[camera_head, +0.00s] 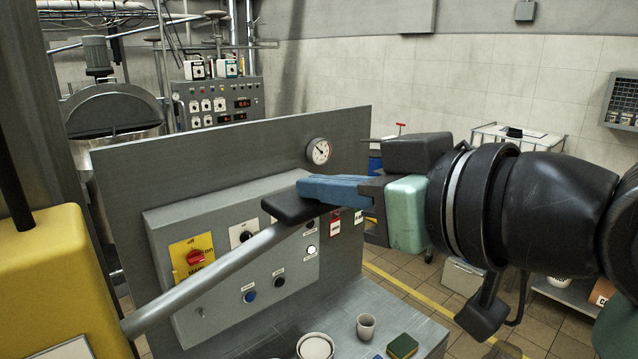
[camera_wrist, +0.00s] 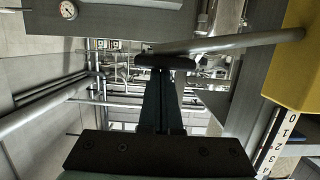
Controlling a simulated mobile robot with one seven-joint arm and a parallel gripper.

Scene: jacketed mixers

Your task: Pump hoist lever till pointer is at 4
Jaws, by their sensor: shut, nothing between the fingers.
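The hoist lever (camera_head: 215,270) is a grey rod that slopes up to the right from the yellow hoist body (camera_head: 55,285). It also shows in the wrist view (camera_wrist: 235,42). In the wrist view, a white scale strip (camera_wrist: 274,146) by the yellow body shows 0, 1, 2 and 3. I cannot make out the pointer.
A grey panel (camera_head: 125,172) with a control box (camera_head: 178,222) stands behind the lever. The box carries a red and yellow switch (camera_head: 193,258). A round gauge (camera_head: 319,151) is on the panel. A cup (camera_head: 366,326), a bowl (camera_head: 315,346) and a sponge (camera_head: 402,346) sit on the bench.

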